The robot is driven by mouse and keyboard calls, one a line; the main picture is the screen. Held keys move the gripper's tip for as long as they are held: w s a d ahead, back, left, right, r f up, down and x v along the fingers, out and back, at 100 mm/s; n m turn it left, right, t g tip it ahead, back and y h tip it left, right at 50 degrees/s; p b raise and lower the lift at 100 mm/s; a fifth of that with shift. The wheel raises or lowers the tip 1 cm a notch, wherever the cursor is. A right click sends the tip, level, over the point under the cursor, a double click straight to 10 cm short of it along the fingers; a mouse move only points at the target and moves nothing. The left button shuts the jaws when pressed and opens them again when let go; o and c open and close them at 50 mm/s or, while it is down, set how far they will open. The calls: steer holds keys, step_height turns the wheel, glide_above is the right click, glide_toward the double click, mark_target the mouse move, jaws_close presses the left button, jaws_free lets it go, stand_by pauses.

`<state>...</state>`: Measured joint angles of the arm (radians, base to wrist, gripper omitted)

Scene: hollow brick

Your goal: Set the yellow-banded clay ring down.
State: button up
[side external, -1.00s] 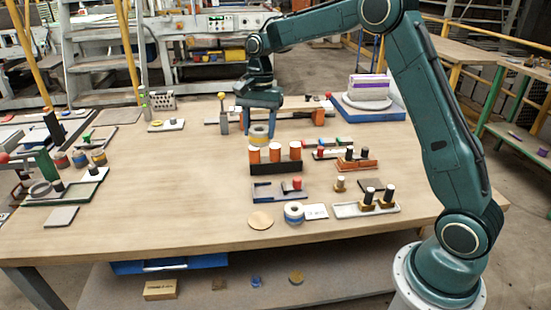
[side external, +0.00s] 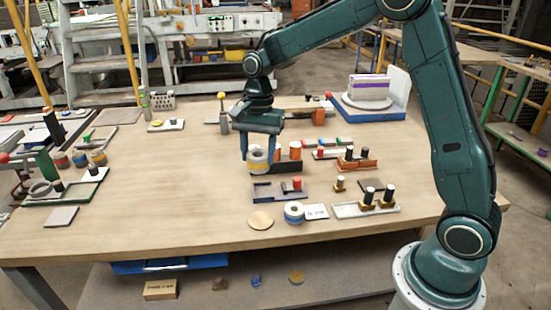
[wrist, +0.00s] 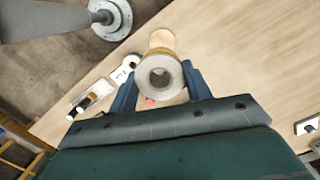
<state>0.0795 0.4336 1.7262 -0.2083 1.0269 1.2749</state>
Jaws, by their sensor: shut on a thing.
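The yellow-banded clay ring (side external: 257,163) is pale with a yellow stripe. My gripper (side external: 259,153) is shut on it, with one finger on each side; in the wrist view (wrist: 159,80) the ring (wrist: 147,72) shows its open centre hole between the fingers. In the side view the ring is in front of the left end of the black holder with orange cylinders (side external: 287,167) and partly hides it. I cannot tell how far the ring's underside is above the table.
A blue-banded ring (side external: 294,213) stands beside a round tan disc (side external: 260,221) and a white card (side external: 316,212). A dark tray with a red knob (side external: 265,193) lies nearer the front. A pale tray with black-topped pegs (side external: 350,210) is at right. The table's left middle is clear.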

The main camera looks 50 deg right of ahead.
step_height(320, 180, down, 14)
steer(key=shift+r, duration=0.2)
steer(key=shift+f, duration=0.1)
steer(key=shift+f, duration=2)
steer(key=shift+f, duration=0.1)
steer(key=o, duration=1)
steer(key=shift+o, duration=0.2)
step_height(320, 180, up, 12)
steer(key=d, duration=0.1)
steer(key=shift+w+d, duration=0.2)
steer(key=shift+w, duration=0.1)
